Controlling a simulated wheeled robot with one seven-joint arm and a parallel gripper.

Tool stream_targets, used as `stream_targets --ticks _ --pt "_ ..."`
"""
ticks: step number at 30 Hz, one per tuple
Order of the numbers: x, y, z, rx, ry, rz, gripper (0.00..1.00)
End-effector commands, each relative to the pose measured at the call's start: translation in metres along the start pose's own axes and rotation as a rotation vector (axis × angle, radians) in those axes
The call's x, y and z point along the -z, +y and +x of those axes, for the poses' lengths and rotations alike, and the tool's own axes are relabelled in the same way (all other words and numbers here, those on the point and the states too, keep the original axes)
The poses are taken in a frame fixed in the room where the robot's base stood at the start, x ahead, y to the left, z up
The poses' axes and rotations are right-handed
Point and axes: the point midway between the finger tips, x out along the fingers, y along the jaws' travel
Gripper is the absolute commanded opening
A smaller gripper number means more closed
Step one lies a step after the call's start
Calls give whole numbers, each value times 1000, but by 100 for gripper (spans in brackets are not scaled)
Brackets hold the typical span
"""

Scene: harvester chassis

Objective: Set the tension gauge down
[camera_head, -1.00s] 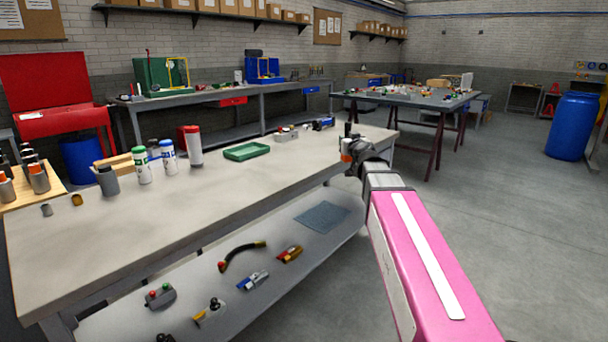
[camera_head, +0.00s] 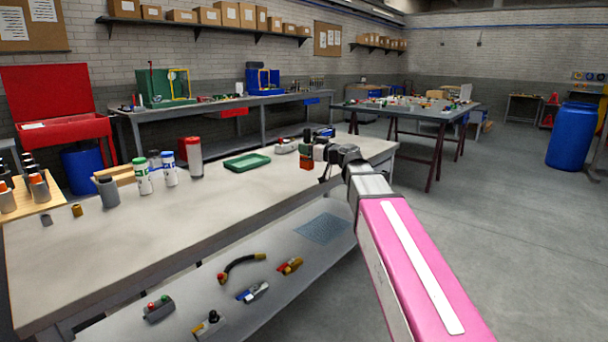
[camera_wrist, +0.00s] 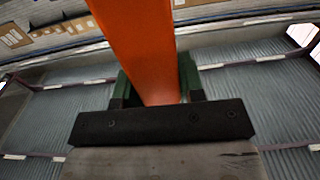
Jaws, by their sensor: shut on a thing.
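The tension gauge shows as an orange body (camera_wrist: 140,45) in the wrist view, gripped between the green-edged fingers of my gripper (camera_wrist: 152,88). In the head view, my gripper (camera_head: 319,154) is over the right end of the near workbench (camera_head: 240,200), with the small orange-red gauge (camera_head: 306,163) at its tip. Whether the gauge touches the bench top cannot be told. The gauge's far end runs out of the wrist view.
A green tray (camera_head: 247,162) lies on the bench left of my gripper. A grey part with red (camera_head: 286,146) and a blue device (camera_head: 323,132) stand behind it. Bottles (camera_head: 142,177) and a red-topped canister (camera_head: 194,157) stand further left. The bench middle is clear.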

Motion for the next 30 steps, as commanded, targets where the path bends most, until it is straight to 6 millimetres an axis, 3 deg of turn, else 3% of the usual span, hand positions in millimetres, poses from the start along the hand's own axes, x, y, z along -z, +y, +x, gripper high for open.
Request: stream_targets --ticks 3,13,22,30 --pt "-15 20 22 -1 -1 2 2" --pt "-50 58 64 -2 -1 2 2" --pt "-64 64 71 -3 0 3 2" --pt "-96 64 71 -3 -1 2 2"
